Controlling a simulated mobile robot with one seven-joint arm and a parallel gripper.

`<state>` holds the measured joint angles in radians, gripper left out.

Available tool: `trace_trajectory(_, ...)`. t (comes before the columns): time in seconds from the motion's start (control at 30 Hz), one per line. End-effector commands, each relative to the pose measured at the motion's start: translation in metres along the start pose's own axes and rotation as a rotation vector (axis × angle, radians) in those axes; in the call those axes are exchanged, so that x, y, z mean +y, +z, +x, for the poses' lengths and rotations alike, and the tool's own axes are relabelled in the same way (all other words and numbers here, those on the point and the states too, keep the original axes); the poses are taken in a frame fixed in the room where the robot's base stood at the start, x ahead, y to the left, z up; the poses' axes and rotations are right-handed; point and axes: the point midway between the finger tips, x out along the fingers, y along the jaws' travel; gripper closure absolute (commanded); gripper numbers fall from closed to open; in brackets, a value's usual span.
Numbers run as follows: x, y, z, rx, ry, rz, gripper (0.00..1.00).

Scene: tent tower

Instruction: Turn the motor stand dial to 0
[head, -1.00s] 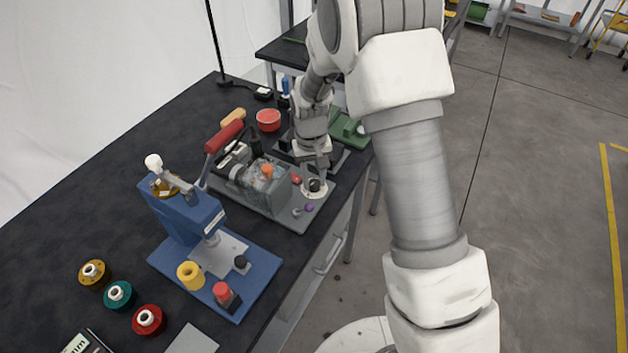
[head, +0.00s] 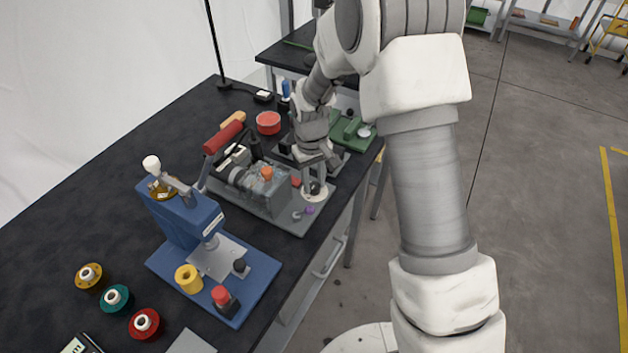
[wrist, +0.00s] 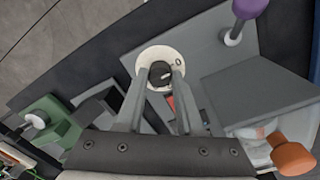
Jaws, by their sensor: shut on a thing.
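The motor stand (head: 284,222) is a grey base carrying a motor and a grey block, near the right edge of the dark bench. Its dial is a black knob on a round white plate (head: 312,197) at the stand's right side. In the wrist view the dial knob (wrist: 160,75) sits in the white plate, with a "0" mark to the right of the knob. A short light mark on the knob shows, partly hidden by the fingers. My gripper (wrist: 161,73) points down at the dial and is shut on the knob, one finger on each side.
A purple knob (wrist: 250,9) and an orange knob (wrist: 292,152) stand near the dial. A green device (head: 350,130) stands behind my gripper. Open floor lies right of the bench.

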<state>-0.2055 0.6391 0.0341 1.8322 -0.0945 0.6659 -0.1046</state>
Motion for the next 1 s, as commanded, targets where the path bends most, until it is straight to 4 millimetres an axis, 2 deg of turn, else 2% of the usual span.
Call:
trace_trajectory(0.07,0.0,0.0,-0.001,0.001,0.001,-0.001,1.0)
trace_trajectory(0.1,0.0,0.0,-0.001,0.001,0.001,-0.001,0.6)
trace_trajectory(0.23,0.0,0.0,0.0,0.001,0.001,0.0,0.37)
trace_trajectory(0.27,0.0,0.0,0.0,0.001,0.001,0.0,0.34)
trace_trajectory(0.53,0.0,0.0,-0.001,0.0,0.0,0.001,0.34)
trace_trajectory(0.67,0.0,-0.001,-0.009,0.002,0.0,0.001,0.34)
trace_trajectory(0.77,0.0,-0.001,-0.025,0.005,0.001,0.001,0.34)
trace_trajectory(1.0,0.0,-0.001,-0.083,0.006,0.001,0.001,0.34)
